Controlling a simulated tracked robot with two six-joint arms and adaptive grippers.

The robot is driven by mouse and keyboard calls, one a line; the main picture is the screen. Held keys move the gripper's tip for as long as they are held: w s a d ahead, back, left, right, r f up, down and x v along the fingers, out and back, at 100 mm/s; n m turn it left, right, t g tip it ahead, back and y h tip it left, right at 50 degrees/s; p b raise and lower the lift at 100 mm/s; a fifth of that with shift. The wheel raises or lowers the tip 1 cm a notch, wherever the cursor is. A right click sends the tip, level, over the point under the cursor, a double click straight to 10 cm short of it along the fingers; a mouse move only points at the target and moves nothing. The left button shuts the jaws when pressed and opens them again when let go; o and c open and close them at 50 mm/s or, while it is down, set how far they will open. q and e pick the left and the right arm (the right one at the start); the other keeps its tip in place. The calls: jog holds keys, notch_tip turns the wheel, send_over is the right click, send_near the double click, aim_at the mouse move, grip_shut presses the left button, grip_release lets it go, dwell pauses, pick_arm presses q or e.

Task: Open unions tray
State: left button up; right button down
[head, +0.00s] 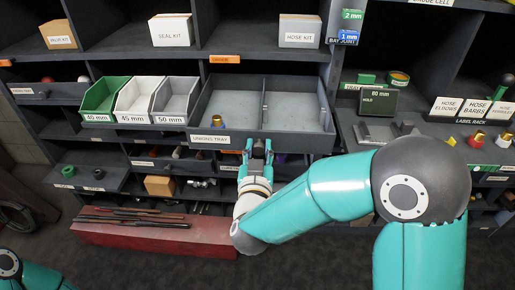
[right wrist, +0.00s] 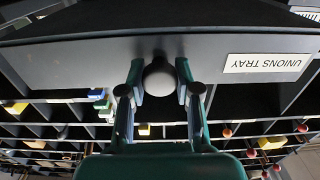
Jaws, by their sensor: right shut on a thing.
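The unions tray (head: 210,139) is a dark grey drawer with a white label, left of centre in the head view. My right gripper (head: 258,148) is at the middle of the tray front. Its fingers are shut on the tray's round dark knob (right wrist: 159,78), one on each side. My left gripper is out of view.
Green (head: 104,98), white (head: 138,104) and grey (head: 174,104) bins stand left of the tray. A label rack (head: 478,124) with small cards and fittings is at the right. A red box (head: 150,232) with rods on it lies below.

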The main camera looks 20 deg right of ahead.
jog(key=c, duration=0.8)
grip_release()
jog(key=shift+a, duration=0.1)
jog(key=v, duration=1.2)
